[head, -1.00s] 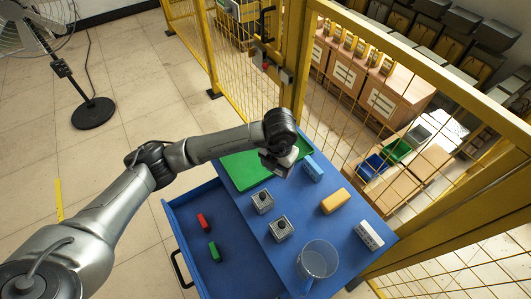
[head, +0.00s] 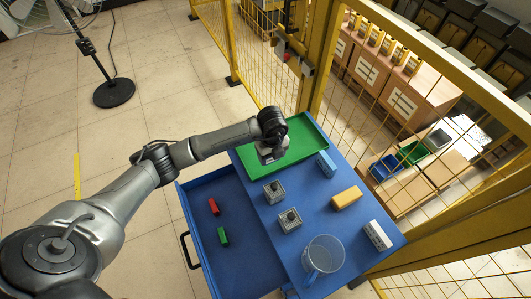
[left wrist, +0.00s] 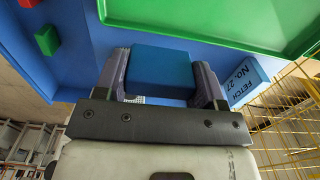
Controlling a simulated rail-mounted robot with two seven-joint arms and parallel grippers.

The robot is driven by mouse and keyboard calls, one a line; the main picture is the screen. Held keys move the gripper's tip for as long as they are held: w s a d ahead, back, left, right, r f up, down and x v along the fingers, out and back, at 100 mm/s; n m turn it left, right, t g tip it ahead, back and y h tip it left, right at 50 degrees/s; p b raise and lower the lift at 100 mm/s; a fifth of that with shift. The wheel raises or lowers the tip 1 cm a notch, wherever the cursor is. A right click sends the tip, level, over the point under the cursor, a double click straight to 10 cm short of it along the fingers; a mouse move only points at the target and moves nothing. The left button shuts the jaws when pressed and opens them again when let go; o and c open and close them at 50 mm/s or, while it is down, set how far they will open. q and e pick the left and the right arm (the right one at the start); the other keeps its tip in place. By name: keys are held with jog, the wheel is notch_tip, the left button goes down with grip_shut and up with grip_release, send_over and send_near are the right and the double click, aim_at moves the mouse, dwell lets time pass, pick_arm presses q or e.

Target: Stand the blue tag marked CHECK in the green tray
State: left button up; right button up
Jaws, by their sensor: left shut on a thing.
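My left gripper (head: 270,157) is shut on a blue tag (left wrist: 162,72), held between its two fingers. No marking shows on the tag's visible faces, so I cannot read its word. In the head view the gripper hides the tag and is by the near rim of the green tray (head: 308,136). In the left wrist view the tray (left wrist: 205,12) is just beyond the held tag; the height above it is unclear. A second blue tag (head: 326,163) stands right of the gripper; in the left wrist view (left wrist: 245,82) it reads FETCH No. 27. My right gripper is out of view.
Two grey blocks with black knobs (head: 274,191) (head: 290,219), a yellow block (head: 346,198), a white block (head: 377,235) and a clear mug (head: 323,255) stand on the blue table. An open drawer (head: 240,260) holds red and green blocks. A yellow mesh fence rises behind.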

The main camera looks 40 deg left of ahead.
pick_arm(q)
jog(key=a+f, duration=0.1)
jog(key=w+a+f, duration=0.1)
jog(key=a, duration=0.1)
jog(key=a+f, duration=0.1)
jog(key=a, duration=0.1)
jog(key=shift+w+a+f+b, duration=0.25)
jog(key=shift+w+b, duration=0.1)
jog(key=shift+w, duration=0.05)
jog(key=shift+f+b, duration=0.4)
jog(key=shift+f, duration=1.65)
jog(key=shift+f, duration=0.15)
jog(key=o, duration=0.9)
